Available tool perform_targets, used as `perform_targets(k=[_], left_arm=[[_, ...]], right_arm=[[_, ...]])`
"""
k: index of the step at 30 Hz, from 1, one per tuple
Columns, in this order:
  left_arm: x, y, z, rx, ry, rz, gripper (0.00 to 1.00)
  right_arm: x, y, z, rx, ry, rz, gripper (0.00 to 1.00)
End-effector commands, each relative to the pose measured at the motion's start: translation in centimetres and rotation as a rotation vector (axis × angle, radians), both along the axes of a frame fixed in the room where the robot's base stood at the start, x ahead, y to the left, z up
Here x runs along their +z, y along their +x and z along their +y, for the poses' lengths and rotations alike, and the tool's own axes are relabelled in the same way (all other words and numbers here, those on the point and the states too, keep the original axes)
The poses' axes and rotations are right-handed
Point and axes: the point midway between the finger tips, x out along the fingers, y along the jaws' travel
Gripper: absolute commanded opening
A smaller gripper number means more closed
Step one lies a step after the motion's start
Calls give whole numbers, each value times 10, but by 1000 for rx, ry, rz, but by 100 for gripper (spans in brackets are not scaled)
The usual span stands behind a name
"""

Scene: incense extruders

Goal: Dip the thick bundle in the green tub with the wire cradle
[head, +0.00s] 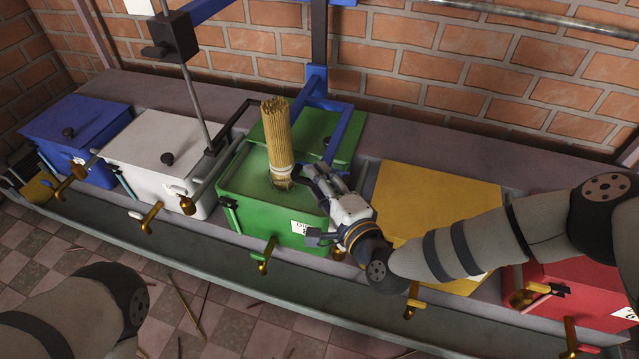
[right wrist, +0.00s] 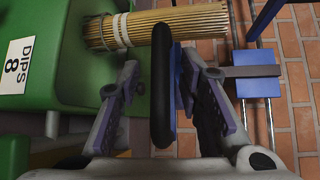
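The thick bundle (head: 277,135) of sticks stands nearly upright, its lower end in the opening of the green tub (head: 250,205). A white band ties it just above the rim; it also shows in the right wrist view (right wrist: 175,25). The tub's label (right wrist: 18,62) reads "DIPS 8". My right gripper (head: 312,175) is at the tub's right side, beside the bundle. My left gripper is out of view.
Blue (head: 75,135), white (head: 155,155), yellow (head: 435,215) and red (head: 575,290) tubs stand in the row, with brass taps over a trough (head: 200,255). A blue frame (head: 318,60) rises behind the green tub before a brick wall. Loose sticks lie on the floor.

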Motion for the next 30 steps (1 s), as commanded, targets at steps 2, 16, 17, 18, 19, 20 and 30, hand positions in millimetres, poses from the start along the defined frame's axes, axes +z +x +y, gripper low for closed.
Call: perform_targets(k=[2, 16, 17, 18, 19, 20, 30], left_arm=[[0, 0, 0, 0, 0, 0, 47], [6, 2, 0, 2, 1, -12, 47], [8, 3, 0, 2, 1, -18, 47], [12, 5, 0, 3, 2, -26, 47], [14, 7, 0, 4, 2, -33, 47], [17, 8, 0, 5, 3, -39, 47], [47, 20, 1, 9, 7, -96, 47]], right_arm=[[1, 0, 0, 0, 0, -1, 33], [10, -2, 0, 1, 0, 4, 0], [15, -2, 0, 1, 1, 4, 0], [24, -2, 0, 2, 1, 3, 0], [30, -1, 0, 2, 2, 1, 0], [37, -1, 0, 2, 3, 0, 0], [100, -2, 2, 5, 5, -2, 0]])
